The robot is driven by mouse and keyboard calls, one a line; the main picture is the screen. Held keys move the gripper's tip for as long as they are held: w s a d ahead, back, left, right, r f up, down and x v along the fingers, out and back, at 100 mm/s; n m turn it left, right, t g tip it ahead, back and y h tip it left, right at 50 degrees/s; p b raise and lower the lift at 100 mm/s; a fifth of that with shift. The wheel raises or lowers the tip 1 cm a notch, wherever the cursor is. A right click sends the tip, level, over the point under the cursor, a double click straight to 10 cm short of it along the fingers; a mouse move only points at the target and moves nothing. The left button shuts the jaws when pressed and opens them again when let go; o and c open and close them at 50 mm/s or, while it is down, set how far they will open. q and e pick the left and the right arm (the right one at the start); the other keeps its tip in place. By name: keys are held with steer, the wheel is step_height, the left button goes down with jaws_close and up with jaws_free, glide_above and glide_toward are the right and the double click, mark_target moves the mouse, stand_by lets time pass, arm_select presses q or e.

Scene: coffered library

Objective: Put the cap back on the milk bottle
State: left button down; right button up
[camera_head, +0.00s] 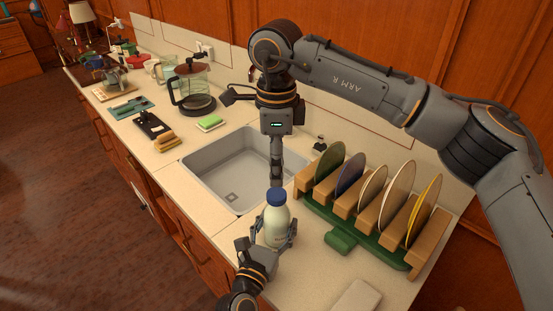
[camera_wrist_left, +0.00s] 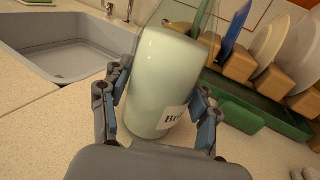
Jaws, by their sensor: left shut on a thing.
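The milk bottle (camera_head: 274,224) is white with a label and stands close to upright near the front right of the sink. My left gripper (camera_head: 274,238) is shut around its body, with a finger on each side; the wrist view shows the fingers (camera_wrist_left: 160,112) against the bottle (camera_wrist_left: 163,80). The blue cap (camera_head: 276,196) is at the bottle's mouth; I cannot tell whether it is fully seated. My right gripper (camera_head: 276,180) points down from above, its fingertips at the cap. Its fingers line up in this view, so their opening is hidden. The bottle's top is outside the wrist view.
The sink (camera_head: 232,168) lies left of the bottle. A green dish rack (camera_head: 355,236) with several plates stands close on the right. A coffee maker (camera_head: 192,90), a sponge (camera_head: 209,122) and other items lie farther back.

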mark_target(277, 194)
steer(key=shift+f, duration=3.95)
steer(key=c, duration=1.3)
steer(key=shift+o, duration=0.2)
steer(key=o, duration=1.4)
steer(key=shift+c, duration=0.2)
step_height(277, 194, up, 12)
